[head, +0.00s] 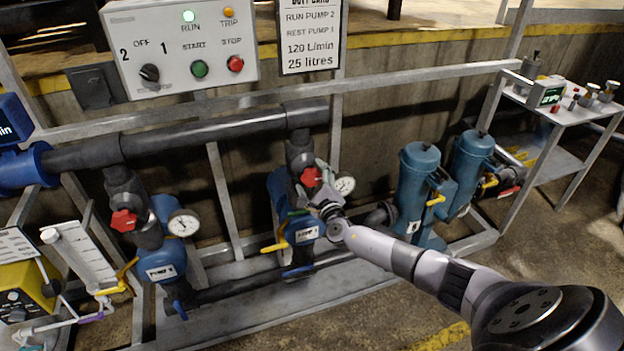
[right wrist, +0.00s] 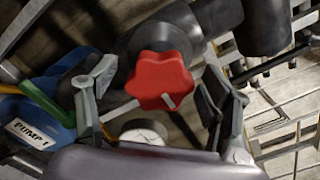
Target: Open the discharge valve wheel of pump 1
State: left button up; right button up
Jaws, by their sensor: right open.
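The red lobed valve wheel (head: 311,177) of pump 1 sits on the dark discharge pipe above the blue pump 1 (head: 306,234). In the right wrist view the wheel (right wrist: 160,80) has a pale mark near its lower edge, and the "PUMP 1" label shows on the blue body (right wrist: 38,130). My right gripper (head: 322,188) is at this wheel. In the wrist view its fingers are open, one on each side of the wheel, with visible gaps. I cannot tell how deep the wheel lies between them. My left gripper is not in view.
A pressure gauge (head: 344,185) sits close right of the wheel; its rim also shows in the wrist view (right wrist: 143,134). Another red wheel (head: 124,220) is on pump 2 at left. Blue filter housings (head: 415,190) stand right. A control panel (head: 180,45) hangs above.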

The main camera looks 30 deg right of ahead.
jog(key=shift+s, duration=0.15)
jog(key=v, duration=1.1)
jog(key=shift+s+a, duration=0.2)
jog(key=shift+s, duration=0.15)
jog(key=s+f+m+g, duration=0.3)
jog(key=s+f+m, duration=0.35)
jog(key=f, duration=0.45)
jog(key=s+f+m+g, duration=0.4)
jog(key=s+f+m, duration=0.25)
jog(key=f, duration=0.45)
jog(key=s+f+m+g, duration=0.3)
jog(key=s+f+m, duration=0.3)
jog(key=f, duration=0.5)
jog(key=s+a+f+m+g+y, duration=0.1)
jog(key=s+a+f+m, duration=0.4)
jog(key=s, duration=0.5)
jog(key=s+a+f+m+g+y, duration=0.1)
jog(key=s+a+f+m+g, duration=0.2)
jog(key=s+m, duration=0.6)
jog(key=s+a+f+m+g+y, duration=0.2)
jog(key=s+a+f+m, duration=0.5)
jog(key=s, duration=0.4)
jog(key=shift+a+f+g, duration=0.3)
jog(key=shift+a+f, duration=0.3)
jog(key=shift+a, duration=0.05)
